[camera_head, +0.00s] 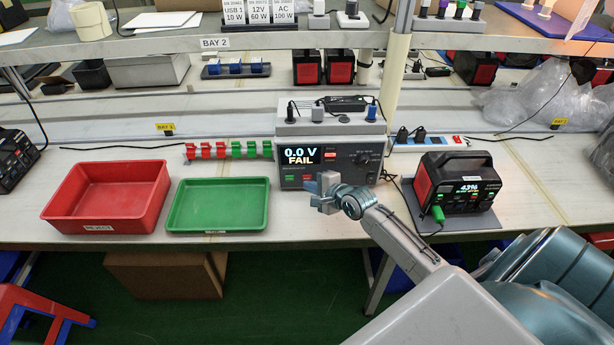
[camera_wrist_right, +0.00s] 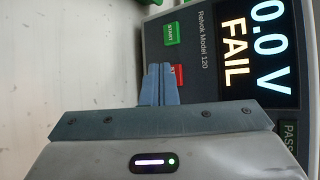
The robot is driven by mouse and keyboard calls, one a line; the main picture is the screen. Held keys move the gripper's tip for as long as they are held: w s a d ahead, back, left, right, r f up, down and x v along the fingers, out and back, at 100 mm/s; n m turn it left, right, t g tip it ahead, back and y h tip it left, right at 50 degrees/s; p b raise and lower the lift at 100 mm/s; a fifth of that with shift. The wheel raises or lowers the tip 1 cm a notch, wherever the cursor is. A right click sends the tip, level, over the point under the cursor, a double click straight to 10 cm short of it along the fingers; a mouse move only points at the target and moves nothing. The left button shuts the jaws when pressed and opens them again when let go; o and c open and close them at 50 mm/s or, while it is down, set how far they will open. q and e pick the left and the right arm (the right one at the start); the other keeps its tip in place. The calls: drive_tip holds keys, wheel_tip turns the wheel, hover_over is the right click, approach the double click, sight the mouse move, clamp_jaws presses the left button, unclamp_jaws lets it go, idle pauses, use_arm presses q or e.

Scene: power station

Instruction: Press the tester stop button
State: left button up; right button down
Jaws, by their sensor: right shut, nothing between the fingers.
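The tester (camera_head: 345,165) is a grey box on the bench, its display (camera_head: 300,155) reading "0.0 V FAIL". Below the display are a green start button (camera_head: 291,178) and a red stop button (camera_head: 307,177). My right gripper (camera_head: 318,188) is shut and empty, in front of the tester's lower left face. In the right wrist view the fingertips (camera_wrist_right: 160,70) overlap the left part of the red stop button (camera_wrist_right: 180,74), and the green start button (camera_wrist_right: 173,33) shows clear of them. I cannot tell whether the fingertips touch the red button. My left gripper is not in view.
A green tray (camera_head: 218,226) and a red bin (camera_head: 60,215) labelled reject stand left of the tester. A black and red power station (camera_head: 424,190) with a green plug stands to the right. A shelf (camera_head: 235,46) runs above, with a post behind the tester.

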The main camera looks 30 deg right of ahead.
drive_tip(key=s+a+p, duration=0.1)
drive_tip(key=s+p, duration=0.1)
drive_tip(key=s+a+p, duration=0.1)
drive_tip(key=s+p, duration=0.1)
drive_tip(key=shift+a+r, duration=0.15)
drive_tip(key=shift+a, duration=0.05)
drive_tip(key=shift+s+a+p, duration=0.3)
drive_tip(key=shift+s+p, duration=0.15)
drive_tip(key=shift+p, duration=0.05)
drive_tip(key=shift+s+a+f, duration=0.1)
drive_tip(key=shift+s+f, duration=0.05)
drive_tip(key=shift+f, duration=0.05)
idle(0.4)
